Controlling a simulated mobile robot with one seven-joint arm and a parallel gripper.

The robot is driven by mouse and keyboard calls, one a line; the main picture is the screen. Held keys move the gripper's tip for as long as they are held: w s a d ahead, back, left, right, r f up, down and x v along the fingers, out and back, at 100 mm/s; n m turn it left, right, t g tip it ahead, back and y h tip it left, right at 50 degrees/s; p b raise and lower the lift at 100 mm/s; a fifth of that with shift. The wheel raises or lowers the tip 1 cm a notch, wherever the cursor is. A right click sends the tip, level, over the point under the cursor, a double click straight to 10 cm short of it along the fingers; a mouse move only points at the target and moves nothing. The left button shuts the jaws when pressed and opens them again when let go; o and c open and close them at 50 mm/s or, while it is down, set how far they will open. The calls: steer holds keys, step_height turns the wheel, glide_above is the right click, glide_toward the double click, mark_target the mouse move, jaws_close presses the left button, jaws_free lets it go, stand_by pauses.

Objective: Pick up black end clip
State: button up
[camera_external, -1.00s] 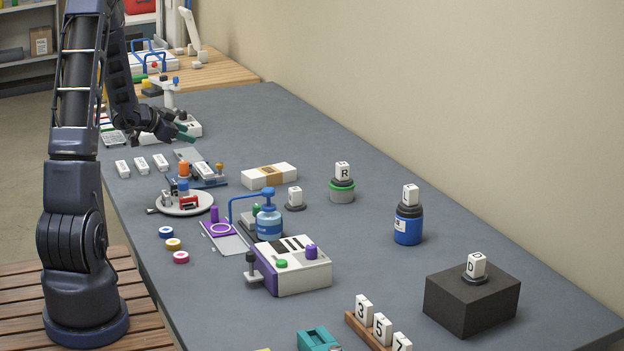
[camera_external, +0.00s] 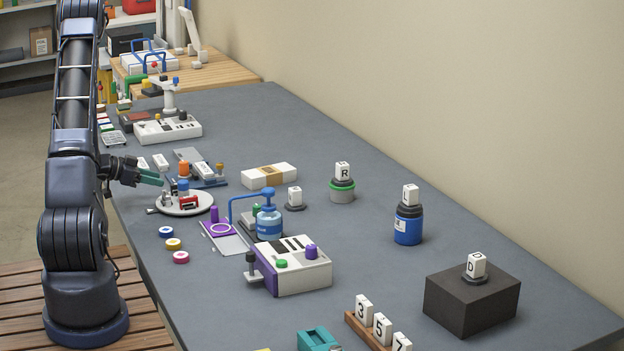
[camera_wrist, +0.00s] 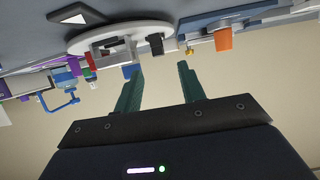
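A small black clip (camera_wrist: 155,44) sits on the round white plate (camera_wrist: 75,44) in the wrist view, near a grey metal piece (camera_wrist: 112,52), a red piece (camera_wrist: 90,61) and a blue piece (camera_wrist: 130,71). In the external view the plate (camera_external: 205,207) lies near the table's left edge, and the black clip is hard to tell among the small pieces there. My gripper (camera_external: 152,178) has green fingers and is beside and above the plate's far left side. In the wrist view the gripper (camera_wrist: 160,68) is open, its fingers apart and empty, with the clip beyond the gap.
White labelled blocks (camera_external: 160,161) and a grey-blue fixture with an orange knob (camera_external: 184,168) stand just behind the plate. Coloured rings (camera_external: 173,244) lie in front of it.

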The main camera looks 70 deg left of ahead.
mark_target(175, 184)
steer(key=shift+x, duration=3.45)
steer(key=shift+d, duration=0.1)
steer(key=shift+c, duration=0.4)
jaws_close()
